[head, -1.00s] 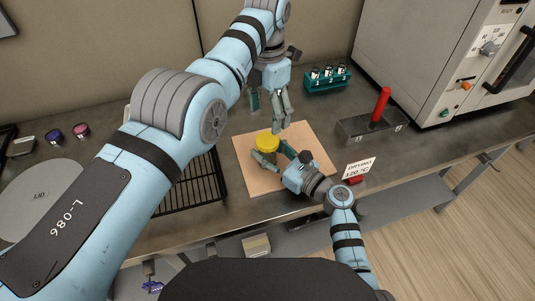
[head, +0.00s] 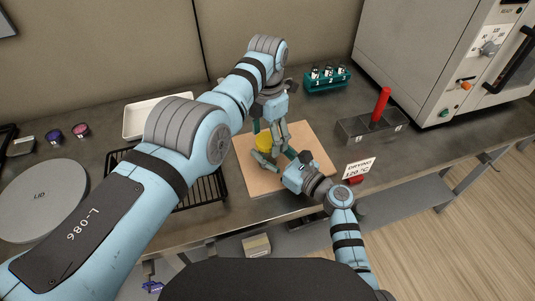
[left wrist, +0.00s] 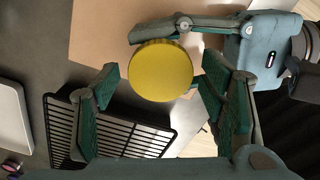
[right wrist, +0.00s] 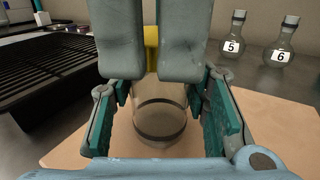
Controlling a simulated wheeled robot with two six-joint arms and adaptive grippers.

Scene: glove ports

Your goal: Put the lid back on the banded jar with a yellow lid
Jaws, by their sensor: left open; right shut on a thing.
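The banded jar (right wrist: 160,120), clear with dark bands, stands on the tan board (head: 300,135). My right gripper (head: 275,158) is shut on the jar's body, a pad on each side. The yellow lid (left wrist: 160,70) is at the jar's top; it also shows in the head view (head: 265,147) and as a yellow strip (right wrist: 151,48) in the right wrist view. My left gripper (head: 271,140) is open and points down over the lid, its fingers on either side. The fingers hide most of the jar's top in the right wrist view, so I cannot tell how the lid sits.
A black wire rack (head: 203,187) and a white tray (head: 143,121) lie left of the board. A teal rack of flasks (head: 327,80) stands behind. A grey block (head: 360,130) with a red handle (head: 381,103) and an oven (head: 440,60) are at the right.

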